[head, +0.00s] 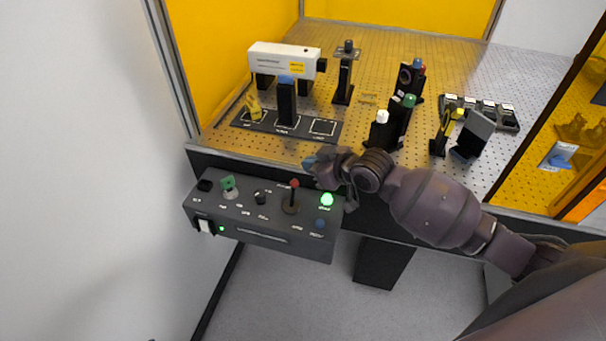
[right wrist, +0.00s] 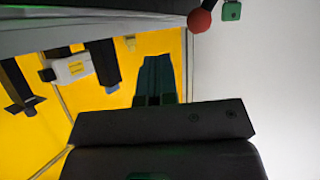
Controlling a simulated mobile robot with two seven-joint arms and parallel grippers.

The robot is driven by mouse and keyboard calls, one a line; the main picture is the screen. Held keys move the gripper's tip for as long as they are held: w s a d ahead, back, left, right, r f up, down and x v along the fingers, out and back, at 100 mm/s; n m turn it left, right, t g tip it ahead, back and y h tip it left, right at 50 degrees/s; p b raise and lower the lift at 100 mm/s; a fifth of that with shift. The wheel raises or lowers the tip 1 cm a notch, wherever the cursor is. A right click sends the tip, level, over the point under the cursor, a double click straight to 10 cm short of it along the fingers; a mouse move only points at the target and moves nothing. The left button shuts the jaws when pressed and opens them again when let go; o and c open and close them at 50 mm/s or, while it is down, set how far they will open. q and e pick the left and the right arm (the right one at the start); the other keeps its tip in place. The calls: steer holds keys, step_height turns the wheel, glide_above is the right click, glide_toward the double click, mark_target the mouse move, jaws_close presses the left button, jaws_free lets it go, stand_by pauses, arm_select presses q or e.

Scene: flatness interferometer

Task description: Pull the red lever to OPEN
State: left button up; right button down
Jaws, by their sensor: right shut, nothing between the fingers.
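The red lever (head: 294,184) stands on the dark grey control box, with a red ball on a thin dark stem. The stem looks close to upright, and the label by it is too small to read. My right gripper (head: 309,162) is shut and empty, just above and right of the red ball, apart from it. In the right wrist view the red ball (right wrist: 199,20) shows at the top, right of the gripper fingers (right wrist: 158,75). My left gripper is in neither view.
The control box (head: 262,240) also carries a green key knob (head: 229,187), a black knob (head: 260,197), a lit green button (head: 327,199) and a blue button (head: 320,223). Behind it, the perforated optical table (head: 370,60) holds several mounts and a white laser (head: 284,58).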

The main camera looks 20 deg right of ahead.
mark_target(293, 194)
steer(key=g, duration=0.2)
steer(key=shift+w+d+f+g, duration=0.15)
steer(key=shift+w+f+g, duration=0.05)
steer(key=shift+w+g, duration=0.1)
steer(key=d+r+g, duration=0.1)
steer(key=g, duration=0.1)
steer(key=d+r+g, duration=0.2)
steer(key=g, duration=0.1)
steer(key=shift+s+d+g+b, duration=0.2)
steer(key=shift+d+g+b, duration=0.1)
steer(key=shift+d+b, duration=0.05)
steer(key=shift+s+d+r+g+y, duration=0.15)
steer(key=shift+d+r+g+y, duration=0.15)
steer(key=shift+d+r+g, duration=0.25)
steer(key=shift+r, duration=0.3)
steer(key=shift+a+f, duration=0.3)
steer(key=shift+f, duration=0.1)
steer(key=x, duration=0.9)
steer(key=shift+p, duration=0.3)
